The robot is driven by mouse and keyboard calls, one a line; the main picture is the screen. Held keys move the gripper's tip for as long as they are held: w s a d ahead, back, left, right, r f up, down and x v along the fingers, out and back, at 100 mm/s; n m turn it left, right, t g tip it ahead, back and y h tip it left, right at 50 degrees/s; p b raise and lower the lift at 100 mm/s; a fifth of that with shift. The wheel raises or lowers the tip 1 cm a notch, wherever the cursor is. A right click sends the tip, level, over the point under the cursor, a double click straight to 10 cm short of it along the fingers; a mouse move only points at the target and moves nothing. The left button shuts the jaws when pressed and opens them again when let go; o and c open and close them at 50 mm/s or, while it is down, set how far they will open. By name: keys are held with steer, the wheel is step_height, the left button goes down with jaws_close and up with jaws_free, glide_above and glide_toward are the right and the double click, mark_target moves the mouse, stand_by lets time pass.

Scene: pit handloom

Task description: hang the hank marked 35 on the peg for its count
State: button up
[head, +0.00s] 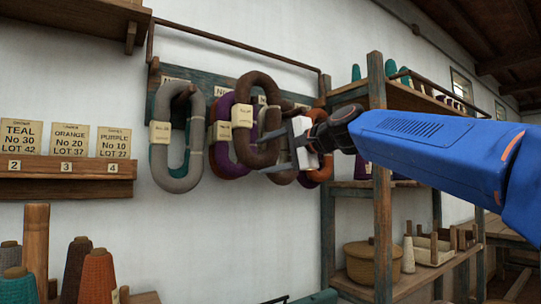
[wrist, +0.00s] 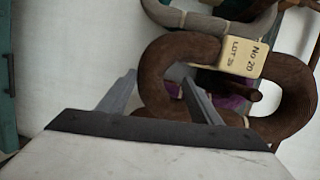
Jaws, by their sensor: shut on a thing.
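The brown hank (head: 270,90) is in my gripper (head: 275,153). My jaws are shut on its lower bend. Its cream tag reads No 20, LOT 35 in the wrist view (wrist: 243,55). The hank is upright in front of the peg board (head: 225,86). In the wrist view a brown peg end (wrist: 246,92) shows within the loop's opening; I cannot tell whether the loop is around it or only in front of it. Count labels on the board are partly hidden and unreadable. My gripper also shows in the wrist view (wrist: 160,100).
A grey hank (head: 185,180) with teal behind it hangs at the board's left. A purple hank (head: 222,160) hangs behind the brown one, and an orange one (head: 322,172) is at the right. A card shelf (head: 60,188) is at left; a wooden rack (head: 377,220) stands close at right.

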steer(key=shift+w+a+f, duration=0.45)
steer(key=shift+w+a, duration=0.35)
steer(key=shift+w, duration=0.35)
steer(key=shift+w+a+f, duration=0.45)
steer(key=shift+w+a, duration=0.35)
steer(key=shift+w, duration=0.3)
steer(key=shift+w+a+f, duration=0.45)
steer(key=shift+w+a, duration=0.35)
steer(key=shift+w, duration=0.35)
steer(key=shift+w+f, duration=0.1)
steer(key=shift+f, duration=0.25)
steer(key=o, duration=1.4)
steer(key=shift+w+a+f, duration=0.1)
steer(key=shift+w, duration=0.05)
steer(key=shift+c, duration=0.2)
steer(key=shift+r, duration=0.25)
